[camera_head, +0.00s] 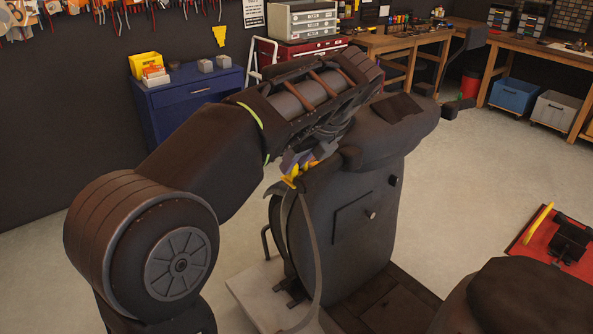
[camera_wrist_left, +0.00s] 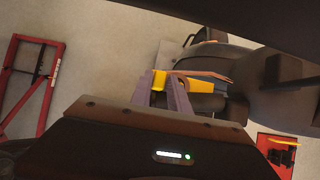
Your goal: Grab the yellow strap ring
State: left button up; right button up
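The yellow strap ring (camera_head: 291,177) is at the fingertips of my left gripper (camera_head: 300,162), beside the upper left edge of a dark, rounded upright body. A grey strap (camera_head: 312,240) hangs from the ring in a loose curve toward the floor. In the left wrist view, the purple fingers of my left gripper (camera_wrist_left: 163,90) stand close together. Yellow (camera_wrist_left: 159,80) fills the narrow gap between their tips, and more yellow (camera_wrist_left: 203,85) extends to the right of them. The fingers hide part of the ring. My right gripper is not in view.
A blue cabinet (camera_head: 187,104) with a yellow box (camera_head: 146,66) on it stands behind my left arm. Wooden benches (camera_head: 408,40) line the back. A red lift part with a yellow bar (camera_head: 538,222) lies at right. The grey floor (camera_head: 477,160) between is clear.

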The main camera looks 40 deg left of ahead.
pick_arm(q)
grip_shut()
dwell(0.5)
